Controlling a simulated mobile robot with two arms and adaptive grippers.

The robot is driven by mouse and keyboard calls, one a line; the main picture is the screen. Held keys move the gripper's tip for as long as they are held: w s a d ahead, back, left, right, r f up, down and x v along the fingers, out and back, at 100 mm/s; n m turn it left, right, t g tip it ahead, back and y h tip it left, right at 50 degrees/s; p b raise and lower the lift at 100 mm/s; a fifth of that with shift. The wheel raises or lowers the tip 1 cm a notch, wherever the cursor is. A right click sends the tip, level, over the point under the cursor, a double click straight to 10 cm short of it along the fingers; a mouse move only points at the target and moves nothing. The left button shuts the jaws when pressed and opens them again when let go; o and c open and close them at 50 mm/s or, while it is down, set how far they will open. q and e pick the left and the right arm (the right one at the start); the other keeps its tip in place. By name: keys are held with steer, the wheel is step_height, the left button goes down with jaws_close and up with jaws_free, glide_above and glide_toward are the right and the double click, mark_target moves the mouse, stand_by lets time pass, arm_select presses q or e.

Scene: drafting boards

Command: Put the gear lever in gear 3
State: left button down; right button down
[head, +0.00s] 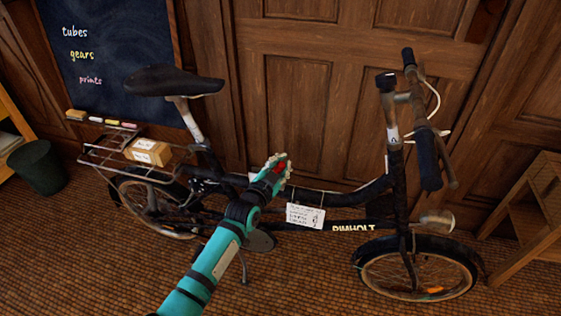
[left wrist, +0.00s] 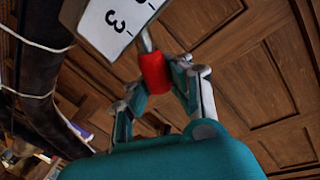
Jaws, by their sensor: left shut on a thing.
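The gear lever has a red knob (left wrist: 155,73) on a thin grey shaft, seen in the left wrist view. The shaft meets a white plate (left wrist: 112,24) that shows a 3 and part of another number; the rest is cut off. My left gripper (head: 277,168) is shut on the red knob, with a finger on each side of it. In the head view the gripper is at the middle of the dark bicycle (head: 358,227), and a bit of red shows between its fingers. The lever's exact position against the numbers cannot be told. My right gripper is in neither view.
The bicycle stands before a wooden panelled wall (head: 335,110). A white card (head: 305,216) hangs on its frame, and a small box (head: 148,151) sits on its rear rack. A dark bin (head: 37,167) is at left, a wooden stand (head: 535,215) at right.

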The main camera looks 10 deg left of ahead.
arm_select(q)
steer(key=shift+s+f, duration=0.15)
steer(key=shift+f, duration=0.25)
steer(key=c, duration=1.7)
jaws_free()
steer(key=o, duration=0.5)
steer(key=shift+s+r, duration=0.1)
steer(key=shift+r, duration=0.15)
steer(key=shift+o, duration=0.4)
steer(key=shift+r, duration=0.1)
steer(key=v, duration=1.1)
steer(key=shift+s, duration=0.4)
steer(key=shift+a, duration=0.1)
